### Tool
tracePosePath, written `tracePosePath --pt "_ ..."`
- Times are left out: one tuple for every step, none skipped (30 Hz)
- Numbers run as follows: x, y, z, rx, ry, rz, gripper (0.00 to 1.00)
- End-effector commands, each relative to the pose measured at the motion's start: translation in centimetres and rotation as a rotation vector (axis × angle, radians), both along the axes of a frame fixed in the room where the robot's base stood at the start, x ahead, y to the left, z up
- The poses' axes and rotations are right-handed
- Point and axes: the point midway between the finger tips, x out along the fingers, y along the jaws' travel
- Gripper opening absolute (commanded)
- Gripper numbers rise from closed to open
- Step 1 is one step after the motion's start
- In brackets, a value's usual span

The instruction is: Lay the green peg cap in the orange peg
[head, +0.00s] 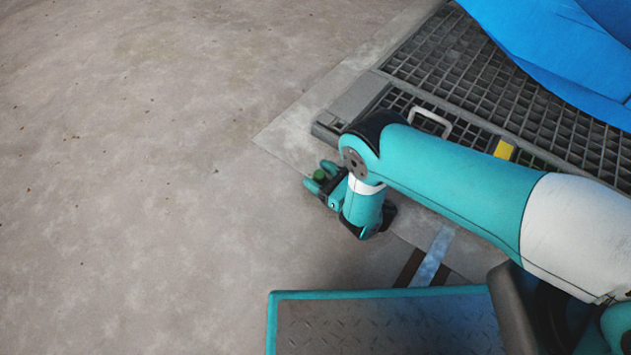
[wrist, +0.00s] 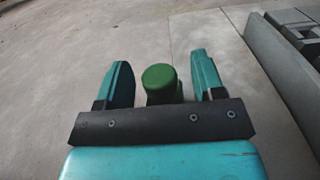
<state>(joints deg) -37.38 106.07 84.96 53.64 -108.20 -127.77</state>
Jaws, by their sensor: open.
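The green peg cap (wrist: 161,80) shows in the wrist view as a rounded green cylinder between the two fingers of my gripper (wrist: 160,72). There is a gap on each side of it, so the fingers are open around it and not closed on it. In the head view the green peg cap (head: 320,175) is a small green spot between the fingertips of my gripper (head: 321,177), low over the concrete floor. Whether it touches the floor is hidden. I see no orange peg in either view.
A dark metal grating (head: 470,60) with a raised edge lies right of my gripper, with a light handle (head: 432,120) and a yellow mark (head: 504,149) on it. A blue surface (head: 560,45) covers the upper right. The concrete floor (head: 130,180) on the left is clear.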

Motion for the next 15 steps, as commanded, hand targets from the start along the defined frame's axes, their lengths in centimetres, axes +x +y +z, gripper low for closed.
tracePosePath --pt "0.00 -0.02 0.05 0.000 0.000 0.000 0.62" --pt "0.00 -0.02 0.05 0.000 0.000 0.000 0.62" --pt "0.00 -0.02 0.05 0.000 0.000 0.000 0.53" --pt "-0.01 -0.02 0.05 0.000 0.000 0.000 0.46" --pt "0.00 -0.02 0.05 0.000 0.000 0.000 0.39" --pt "-0.01 -0.02 0.05 0.000 0.000 0.000 0.30" --pt "-0.01 -0.01 0.05 0.000 0.000 0.000 0.23" --pt "-0.01 -0.01 0.05 0.000 0.000 0.000 0.16" --pt "-0.01 0.00 0.05 0.000 0.000 0.000 0.09" --pt "-0.01 0.00 0.05 0.000 0.000 0.000 0.09" --pt "-0.01 0.01 0.05 0.000 0.000 0.001 0.08" --pt "-0.02 0.01 0.05 0.000 0.000 0.001 0.08" --pt "-0.02 0.01 0.05 0.000 0.000 0.001 0.08" --pt "-0.02 0.01 0.05 0.000 0.000 0.001 0.08" --pt "-0.02 0.03 0.05 0.000 0.000 0.001 0.08"
